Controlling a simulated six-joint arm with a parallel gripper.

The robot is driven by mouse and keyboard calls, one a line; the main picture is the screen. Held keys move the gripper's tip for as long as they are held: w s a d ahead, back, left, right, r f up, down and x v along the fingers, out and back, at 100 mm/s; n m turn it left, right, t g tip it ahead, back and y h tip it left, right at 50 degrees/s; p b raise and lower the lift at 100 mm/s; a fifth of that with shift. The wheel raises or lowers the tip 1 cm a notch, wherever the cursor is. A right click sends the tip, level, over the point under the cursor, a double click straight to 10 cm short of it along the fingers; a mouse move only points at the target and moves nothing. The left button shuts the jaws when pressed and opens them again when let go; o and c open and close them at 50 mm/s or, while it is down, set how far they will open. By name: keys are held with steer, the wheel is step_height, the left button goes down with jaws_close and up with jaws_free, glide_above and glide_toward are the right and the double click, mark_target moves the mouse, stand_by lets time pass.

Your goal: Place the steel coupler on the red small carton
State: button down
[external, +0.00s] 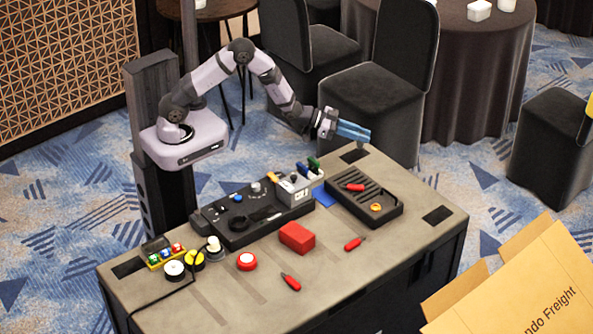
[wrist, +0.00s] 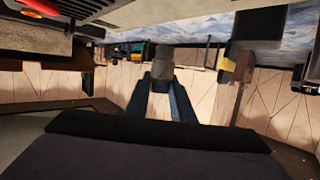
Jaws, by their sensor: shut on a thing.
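The red small carton (external: 297,237) sits on the grey-brown table, in front of the black panel. My gripper (external: 365,135) has blue fingers and is raised at the back right of the table, pointing right, away from the carton. In the wrist view my gripper (wrist: 163,85) is closed around a small grey piece (wrist: 163,62), which looks like the steel coupler. The carton is not clear in the wrist view.
A black tray (external: 390,211) holds a red tool and an orange ring. A black panel (external: 232,232) and a grey rack (external: 299,190) with coloured tools stand behind the carton.

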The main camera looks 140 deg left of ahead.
steer(key=w+d+r+m+t+h+b, duration=0.25)
steer(key=w+d+r, duration=0.25)
steer(key=w+d, duration=0.65)
steer(key=w+d+r+m+t+h, duration=0.1)
steer(key=w+d+r+m+h, duration=0.4)
steer(key=w+d, duration=0.6)
steer(key=h+b, duration=0.2)
glide_above(297, 231)
step_height(297, 231, down, 4)
steer(key=shift+m+t, duration=0.25)
steer(key=shift+m, duration=0.1)
steer(key=shift+w+f+b, duration=0.1)
steer(key=shift+f+b, duration=0.45)
steer(key=shift+f, duration=4.5)
